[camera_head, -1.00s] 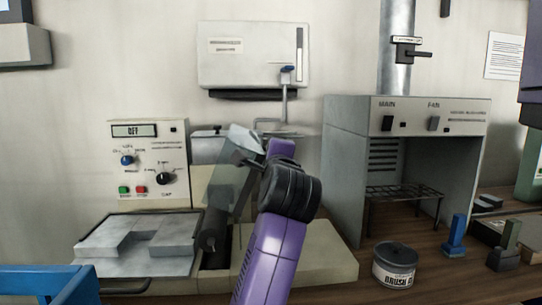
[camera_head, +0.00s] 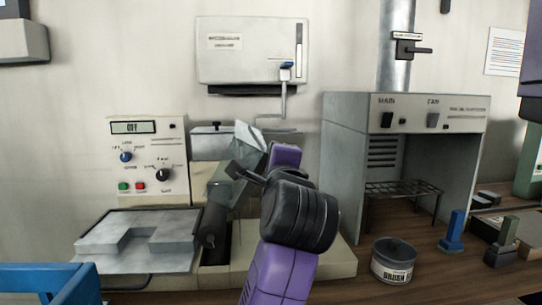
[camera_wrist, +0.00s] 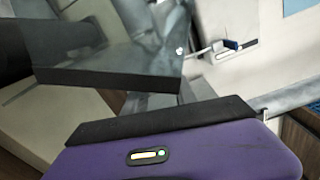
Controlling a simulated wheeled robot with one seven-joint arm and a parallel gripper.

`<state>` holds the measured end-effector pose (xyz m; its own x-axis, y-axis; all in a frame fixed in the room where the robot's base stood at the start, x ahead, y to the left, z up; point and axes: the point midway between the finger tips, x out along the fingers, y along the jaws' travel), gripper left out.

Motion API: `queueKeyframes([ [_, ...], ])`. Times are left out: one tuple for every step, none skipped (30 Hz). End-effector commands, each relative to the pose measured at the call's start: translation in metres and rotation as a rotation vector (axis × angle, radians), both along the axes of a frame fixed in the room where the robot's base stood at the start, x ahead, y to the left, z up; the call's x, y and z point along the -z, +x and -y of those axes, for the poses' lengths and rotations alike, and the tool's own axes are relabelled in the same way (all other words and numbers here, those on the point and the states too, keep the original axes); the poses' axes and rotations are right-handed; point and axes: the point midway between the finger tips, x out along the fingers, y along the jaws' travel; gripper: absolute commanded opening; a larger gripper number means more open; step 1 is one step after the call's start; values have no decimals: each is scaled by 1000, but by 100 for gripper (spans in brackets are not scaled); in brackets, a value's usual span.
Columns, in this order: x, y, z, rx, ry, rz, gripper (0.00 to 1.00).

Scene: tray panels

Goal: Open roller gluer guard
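The roller gluer has a pale base, a control panel (camera_head: 147,160) reading OFF, and a dark roller (camera_head: 213,228). Its clear guard (camera_head: 249,138) stands tilted up above the roller, partly hidden by my arm. In the wrist view the guard (camera_wrist: 125,52) is a see-through pane with a thick dark edge, just beyond my gripper's purple body. My gripper (camera_head: 243,172) is at the guard, on its right side. Its fingertips do not show clearly, so I cannot tell whether they are open or touch the guard.
A grey metal tray (camera_head: 180,262) with a notched block lies left of the roller. A fume hood (camera_head: 341,165) with a rack stands at right, with a brush can (camera_head: 393,266) before it. A wall box (camera_head: 250,60) hangs behind. A blue rail (camera_head: 70,282) is at lower left.

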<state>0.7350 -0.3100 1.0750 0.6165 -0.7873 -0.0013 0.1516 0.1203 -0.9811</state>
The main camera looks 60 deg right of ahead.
Motion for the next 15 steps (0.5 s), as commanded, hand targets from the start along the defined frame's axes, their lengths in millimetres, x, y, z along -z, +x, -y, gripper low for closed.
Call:
queueKeyframes([
  [0, -2, -3, -2, 0, 0, 33],
  [0, -2, -4, -2, -1, -1, 33],
  [0, -3, -5, -2, 0, -1, 33],
  [0, -3, -5, -1, 0, -1, 33],
  [0, -4, -6, -1, 0, -1, 33],
  [0, -4, -5, -1, 0, -1, 33],
  [0, -4, -5, -1, 0, -1, 33],
  [0, -4, -5, -1, 0, -1, 33],
  [0, -4, -5, -1, 0, -1, 33],
  [0, -4, -5, -1, 0, -1, 33],
  [1, -4, -6, -1, 0, -1, 33],
  [1, -4, -6, -1, 0, -1, 33],
  [1, -4, -6, -1, 1, 0, 33],
  [2, -4, -6, -1, 1, 0, 33],
  [2, -4, -6, -1, 1, 0, 33],
])
